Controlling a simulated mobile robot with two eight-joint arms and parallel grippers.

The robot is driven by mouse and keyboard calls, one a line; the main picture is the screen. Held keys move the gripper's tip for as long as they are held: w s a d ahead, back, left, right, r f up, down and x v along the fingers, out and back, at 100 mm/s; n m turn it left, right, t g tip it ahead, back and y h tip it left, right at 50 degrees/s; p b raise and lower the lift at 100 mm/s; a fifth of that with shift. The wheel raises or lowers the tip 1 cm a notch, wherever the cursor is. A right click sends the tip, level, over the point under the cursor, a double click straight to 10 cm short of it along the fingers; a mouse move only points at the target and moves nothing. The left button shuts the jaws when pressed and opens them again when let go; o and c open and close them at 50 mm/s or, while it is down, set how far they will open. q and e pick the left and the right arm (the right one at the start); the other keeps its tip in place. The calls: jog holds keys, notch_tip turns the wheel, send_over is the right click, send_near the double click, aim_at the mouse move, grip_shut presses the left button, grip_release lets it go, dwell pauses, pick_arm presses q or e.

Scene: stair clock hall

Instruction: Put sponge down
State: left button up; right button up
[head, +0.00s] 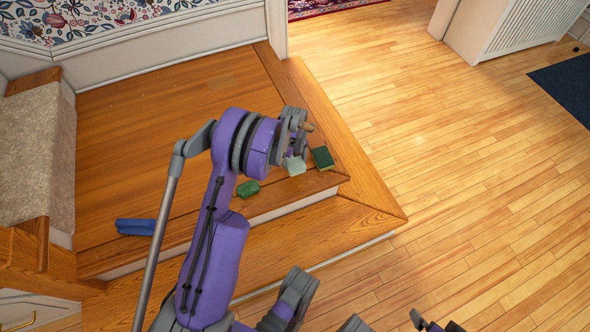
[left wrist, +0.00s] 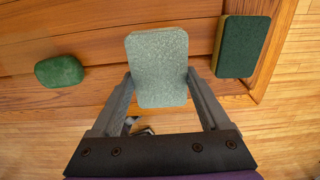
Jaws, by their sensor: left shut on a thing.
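My left gripper (head: 297,154) is shut on a pale grey-green sponge (left wrist: 157,60), with one finger on each side of it in the left wrist view. In the head view the pale sponge (head: 295,166) shows just below the gripper, over the wooden step near its front edge. I cannot tell whether it touches the wood. A dark green sponge with a yellowish layer (head: 322,158) lies just to its right. It also shows in the left wrist view (left wrist: 243,46). Dark parts at the bottom edge of the head view may be my right gripper (head: 432,323); its jaws are unclear.
A rounded green object (head: 248,188) lies left of the pale sponge on the step. A blue object (head: 136,227) lies farther left. The wooden step (head: 150,110) is bare toward the back. A lower step (head: 345,225) and the open plank floor (head: 470,160) adjoin it.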

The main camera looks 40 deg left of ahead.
aim_at(294, 168)
pick_arm(q)
jog(key=shift+f+b, duration=0.6)
jog(key=shift+f, duration=2.05)
jog(key=shift+f, duration=0.15)
jog(key=o, duration=1.3)
